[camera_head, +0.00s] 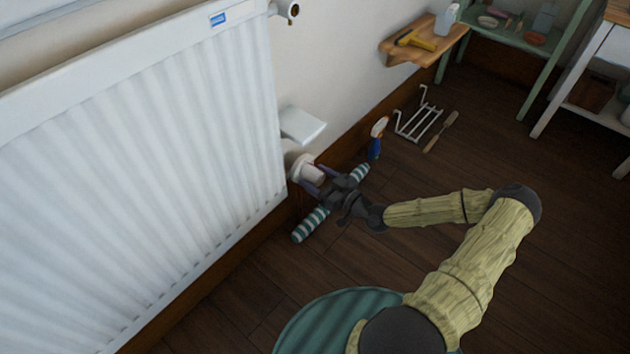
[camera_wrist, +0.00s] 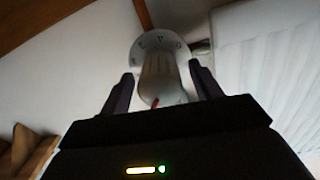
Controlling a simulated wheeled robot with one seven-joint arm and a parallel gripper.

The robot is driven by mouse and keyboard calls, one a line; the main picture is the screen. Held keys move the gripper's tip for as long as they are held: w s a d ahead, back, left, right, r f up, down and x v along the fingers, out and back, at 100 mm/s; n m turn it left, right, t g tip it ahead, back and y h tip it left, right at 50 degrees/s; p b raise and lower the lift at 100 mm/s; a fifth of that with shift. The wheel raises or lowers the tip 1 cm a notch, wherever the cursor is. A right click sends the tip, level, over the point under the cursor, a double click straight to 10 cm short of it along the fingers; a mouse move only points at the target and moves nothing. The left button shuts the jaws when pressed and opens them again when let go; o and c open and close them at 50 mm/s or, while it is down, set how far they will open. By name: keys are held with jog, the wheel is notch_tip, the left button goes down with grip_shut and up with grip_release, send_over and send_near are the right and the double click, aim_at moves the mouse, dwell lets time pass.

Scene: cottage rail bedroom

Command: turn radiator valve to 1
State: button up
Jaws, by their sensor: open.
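The white radiator valve (camera_head: 306,170) sticks out at the lower right end of the white radiator (camera_head: 150,150). In the wrist view the valve knob (camera_wrist: 160,75) has a ribbed grip, a round collar with dark marks and a red pointer mark near its front end. The marks are too blurred to read. My gripper (camera_head: 316,180) is at the valve, with its purple-grey fingers on either side of the knob. In the wrist view my gripper (camera_wrist: 161,90) is open, with gaps between both fingers and the knob.
A white wall box (camera_head: 301,125) sits just above the valve. A wooden shelf (camera_head: 400,55) is beyond. Floor right of my arm is clear.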

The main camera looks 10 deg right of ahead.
jog(key=shift+w+a, duration=0.2)
jog(key=shift+w, duration=0.05)
jog(key=c, duration=1)
jog(key=shift+m, duration=0.3)
jog(key=m, duration=0.3)
jog(key=shift+p, duration=0.4)
jog(key=m, duration=0.4)
jog(key=shift+s, duration=0.1)
